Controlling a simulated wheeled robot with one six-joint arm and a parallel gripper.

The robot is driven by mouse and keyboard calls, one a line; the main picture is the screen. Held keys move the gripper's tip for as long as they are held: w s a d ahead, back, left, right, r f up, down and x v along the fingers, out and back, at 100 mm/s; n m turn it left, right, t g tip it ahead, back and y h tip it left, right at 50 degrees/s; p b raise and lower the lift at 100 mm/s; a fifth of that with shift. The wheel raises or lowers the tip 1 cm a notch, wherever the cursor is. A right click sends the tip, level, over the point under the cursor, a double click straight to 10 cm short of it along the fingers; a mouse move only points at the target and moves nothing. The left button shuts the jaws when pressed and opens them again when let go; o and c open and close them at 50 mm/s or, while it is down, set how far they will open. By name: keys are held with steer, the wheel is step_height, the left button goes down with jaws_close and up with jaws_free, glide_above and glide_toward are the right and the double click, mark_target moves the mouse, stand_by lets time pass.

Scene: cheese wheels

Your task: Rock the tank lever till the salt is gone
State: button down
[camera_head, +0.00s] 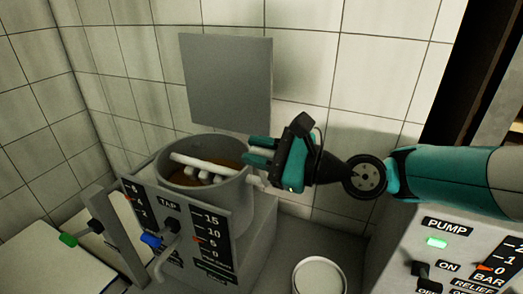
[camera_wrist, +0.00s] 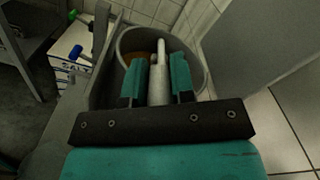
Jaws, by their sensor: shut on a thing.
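The tank (camera_head: 242,192) is a grey round pot with brownish liquid inside, standing behind a dark panel. A pale lever (camera_head: 200,160) with short prongs under it lies across the tank's mouth. In the wrist view the lever (camera_wrist: 156,88) runs away from me between the teal fingers, over the tank (camera_wrist: 203,72). My gripper (camera_head: 253,151) is at the tank's right rim, shut on the lever's near end; the wrist view shows my gripper (camera_wrist: 154,82) around it. I cannot make out any salt in the liquid.
A green-knobbed handle (camera_head: 69,239) is at left. A box marked SALT (camera_wrist: 76,72) shows in the wrist view. A round white container (camera_head: 318,276) and a PUMP panel (camera_head: 455,255) are at right.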

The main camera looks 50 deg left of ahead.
steer(key=c, duration=1)
jaws_free()
steer(key=shift+s, duration=0.25)
steer(key=shift+w, duration=0.1)
steer(key=shift+w+d, duration=0.15)
steer(key=b+v, duration=0.8)
steer(key=b, duration=0.1)
steer(key=b+v, duration=0.8)
steer(key=b, duration=0.1)
steer(key=shift+w+d+f, duration=0.1)
steer(key=shift+d+f, duration=0.15)
steer(key=shift+d, duration=0.15)
steer(key=shift+d+r, duration=0.1)
steer(key=shift+r, duration=0.05)
